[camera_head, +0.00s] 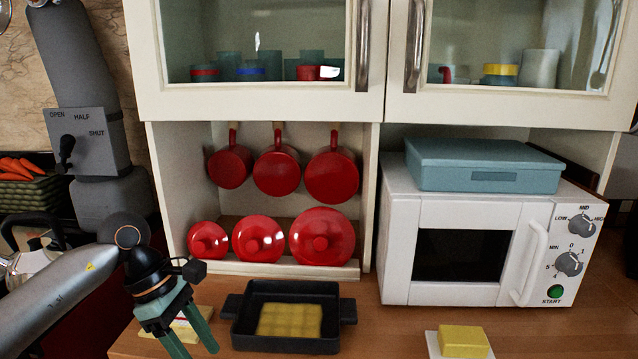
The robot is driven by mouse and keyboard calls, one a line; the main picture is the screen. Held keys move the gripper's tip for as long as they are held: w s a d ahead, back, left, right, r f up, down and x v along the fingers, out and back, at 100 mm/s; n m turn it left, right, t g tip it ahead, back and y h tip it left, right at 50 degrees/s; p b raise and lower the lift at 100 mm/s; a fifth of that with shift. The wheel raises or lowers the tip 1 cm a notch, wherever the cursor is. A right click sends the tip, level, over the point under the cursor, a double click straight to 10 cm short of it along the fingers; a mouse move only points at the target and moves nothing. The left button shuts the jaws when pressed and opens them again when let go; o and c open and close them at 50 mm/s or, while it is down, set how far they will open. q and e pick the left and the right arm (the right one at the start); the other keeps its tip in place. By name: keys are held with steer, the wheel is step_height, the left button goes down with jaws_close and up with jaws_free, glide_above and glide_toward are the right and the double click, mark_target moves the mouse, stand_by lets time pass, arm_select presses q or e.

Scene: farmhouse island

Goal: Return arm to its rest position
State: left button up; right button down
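My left arm comes in from the lower left. Its gripper (197,348) has two green fingers that stand apart, with no object seen held between them. It points down over the left front of the wooden counter (385,332). A pale item with yellow and red on it (188,326) shows behind and between the fingers; whether they touch it I cannot tell. My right gripper is not in view.
A black baking dish (290,295) holding a yellow slab stands right of the gripper. A white microwave (460,250) carries a blue box (485,163). A butter-like block (462,340) lies in front. A grey pipe with a lever box (88,140) rises at left. Red pots (322,235) fill the shelf.

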arm_select(q)
steer(key=s+d+r+n+t+h+p, duration=0.1)
steer(key=s+d+n+t+h, duration=0.1)
steer(key=d+n+h, duration=0.6)
steer(key=s+d+r+n+t+h, duration=0.1)
steer(key=s+d+n+t+h, duration=0.15)
steer(key=d+n+h, duration=0.7)
steer(key=w+a+f+n+t+y+p, duration=0.1)
steer(key=a+f+n+t+y, duration=0.5)
steer(key=n, duration=0.6)
steer(key=w+a+f+n+t+y, duration=0.1)
steer(key=a+f+n+t+y, duration=0.2)
steer(key=f+n+t+y, duration=0.7)
steer(key=s+a+f+n+g+y, duration=0.1)
steer(key=s+a+f+n+g, duration=0.1)
steer(key=s+f+n+g, duration=0.1)
steer(key=s+a+f+n+g+y, duration=0.1)
steer(key=s+a+f+n+g, duration=0.1)
steer(key=s+f+n, duration=0.4)
steer(key=s+a+f+n+g+y+p, duration=0.1)
steer(key=s+a+f+n+g, duration=0.2)
steer(key=s+f+n+g, duration=0.1)
steer(key=s+f+g, duration=0.1)
steer(key=s+f, duration=0.1)
steer(key=s, duration=0.1)
steer(key=shift+f+y, duration=0.2)
steer(key=shift+y, duration=0.15)
steer(key=shift+n, duration=0.25)
